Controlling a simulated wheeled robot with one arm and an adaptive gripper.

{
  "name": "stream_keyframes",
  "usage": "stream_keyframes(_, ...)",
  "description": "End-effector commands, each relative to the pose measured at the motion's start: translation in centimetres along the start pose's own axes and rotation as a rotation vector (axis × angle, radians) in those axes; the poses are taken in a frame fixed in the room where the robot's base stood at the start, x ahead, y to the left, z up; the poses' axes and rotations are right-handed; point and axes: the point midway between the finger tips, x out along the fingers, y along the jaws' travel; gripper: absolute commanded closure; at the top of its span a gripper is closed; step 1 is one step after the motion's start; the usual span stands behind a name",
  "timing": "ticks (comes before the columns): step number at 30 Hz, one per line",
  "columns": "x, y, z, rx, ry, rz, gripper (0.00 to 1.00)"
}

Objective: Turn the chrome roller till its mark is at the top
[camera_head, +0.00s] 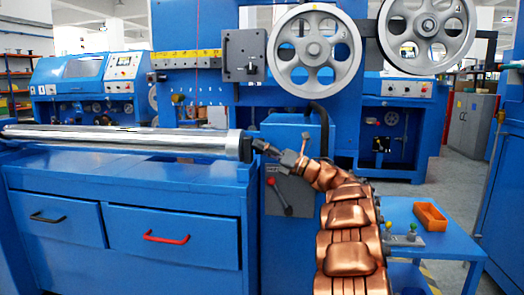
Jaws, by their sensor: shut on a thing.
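The chrome roller (120,139) is a long shiny cylinder lying across the top of the blue cabinet at left. Its right end is a dark collar (246,147). No mark shows on the roller in this view. My gripper (262,146) is at that right end, reached by my copper-coloured arm from the lower right. It is shut on the roller's end, small in the picture, and the exact place of contact is partly hidden by the fingers.
Two grey spoked pulleys (313,51) hang above, to the right. Drawers with a black handle (48,217) and a red handle (166,238) are in front.

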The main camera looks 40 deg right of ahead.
Motion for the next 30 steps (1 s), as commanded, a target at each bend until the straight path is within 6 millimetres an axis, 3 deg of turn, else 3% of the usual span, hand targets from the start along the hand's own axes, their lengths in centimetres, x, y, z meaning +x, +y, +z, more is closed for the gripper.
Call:
stream_keyframes(12, -0.04, -0.12, 0.07, -0.185, -0.001, 0.075, 0.81)
stream_keyframes(29, -0.03, -0.11, 0.09, -0.214, -0.001, 0.087, 0.81)
stream_keyframes(30, -0.03, -0.11, 0.09, -0.214, -0.001, 0.087, 0.45)
